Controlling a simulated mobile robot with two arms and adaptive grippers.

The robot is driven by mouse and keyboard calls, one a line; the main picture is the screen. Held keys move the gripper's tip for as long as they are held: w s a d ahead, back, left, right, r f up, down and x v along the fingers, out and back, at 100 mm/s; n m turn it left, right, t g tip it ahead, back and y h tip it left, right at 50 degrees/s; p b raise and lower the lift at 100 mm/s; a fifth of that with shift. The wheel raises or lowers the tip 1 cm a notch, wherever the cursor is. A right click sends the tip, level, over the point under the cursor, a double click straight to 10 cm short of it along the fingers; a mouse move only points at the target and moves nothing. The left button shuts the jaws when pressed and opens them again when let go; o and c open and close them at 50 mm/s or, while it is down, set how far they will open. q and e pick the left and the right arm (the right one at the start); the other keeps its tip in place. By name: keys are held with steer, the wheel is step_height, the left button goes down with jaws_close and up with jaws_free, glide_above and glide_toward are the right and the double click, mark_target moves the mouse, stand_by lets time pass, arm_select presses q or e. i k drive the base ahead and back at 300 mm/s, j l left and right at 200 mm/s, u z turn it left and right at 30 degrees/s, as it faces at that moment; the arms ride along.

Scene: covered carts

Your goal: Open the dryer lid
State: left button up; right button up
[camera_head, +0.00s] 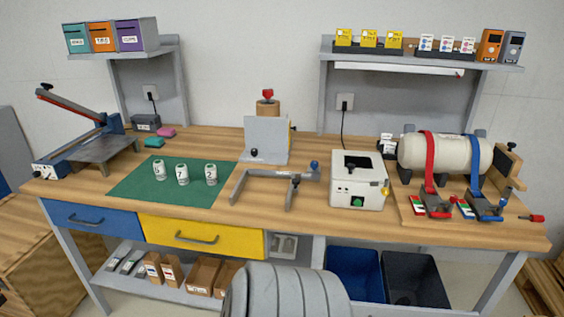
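A small white box-shaped machine (344,195), which looks like the dryer, stands on the workbench right of centre. A dark square panel with a small knob (357,164) lies on its top face. The top looks flat and shut, but I cannot make out the lid's edge or hinge. A green button (358,201) is on its front, and a yellow knob (385,191) is at its right side. Neither of my grippers is in view, and nothing of mine touches the machine.
A grey bracket frame (275,179) stands left of the machine. A white cylinder with red and blue straps (455,153) is on its right. A green mat (140,191) holds several white cups. Shelves (425,62) hang above. The bench front is mostly clear.

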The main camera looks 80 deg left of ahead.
mark_target(359, 161)
steer(key=u, duration=3.45)
